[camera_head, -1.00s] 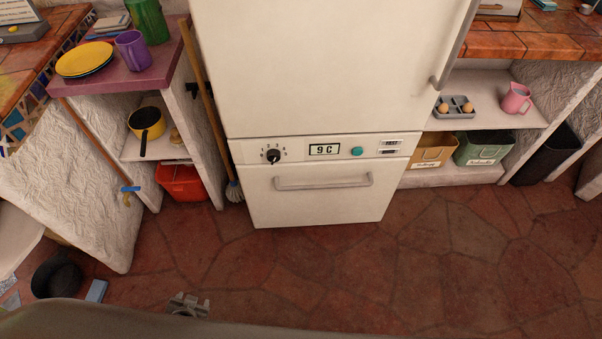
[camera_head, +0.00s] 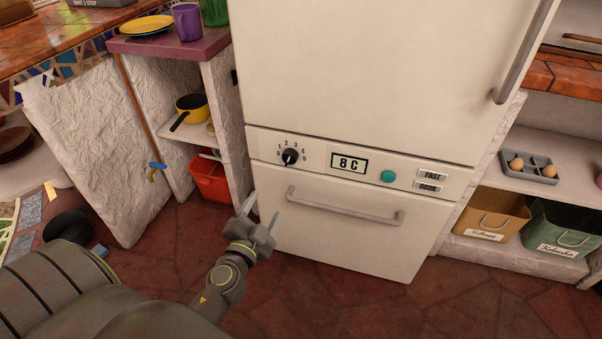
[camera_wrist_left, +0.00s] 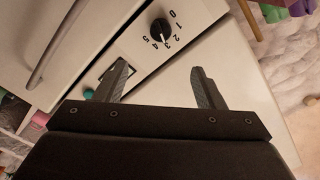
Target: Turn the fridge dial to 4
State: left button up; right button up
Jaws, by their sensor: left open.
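The fridge dial (camera_head: 290,157) is a small black knob ringed by the numbers 0 to 5, at the left of the fridge's control panel. Its exact pointer setting is too small to tell. My left gripper (camera_head: 263,208) is open and empty, below and left of the dial, in front of the lower drawer's left side. In the left wrist view the dial (camera_wrist_left: 160,30) lies beyond the open fingertips (camera_wrist_left: 158,70), apart from them. My right gripper is not in view.
A teal button (camera_head: 388,176) and two labelled plates sit right of the display. The drawer handle (camera_head: 345,207) juts out below the panel. A red bin (camera_head: 209,180) and a shelf with a yellow pan (camera_head: 192,108) stand to the left.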

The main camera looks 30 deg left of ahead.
pick_arm(q)
jog(key=p, duration=0.2)
send_near(287, 162)
jog(key=d+x, duration=0.1)
jog(key=x, duration=0.5)
jog(key=a+x, duration=0.1)
jog(key=x, duration=0.2)
jog(key=shift+s+d+b, duration=0.1)
jog(key=shift+s+b, duration=0.05)
jog(key=shift+b, duration=0.15)
jog(key=shift+w, duration=0.35)
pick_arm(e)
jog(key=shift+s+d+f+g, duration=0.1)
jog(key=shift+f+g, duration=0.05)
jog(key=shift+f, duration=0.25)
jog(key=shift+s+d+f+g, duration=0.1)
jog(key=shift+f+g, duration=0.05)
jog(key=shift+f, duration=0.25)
pick_arm(q)
jog(key=c, duration=1)
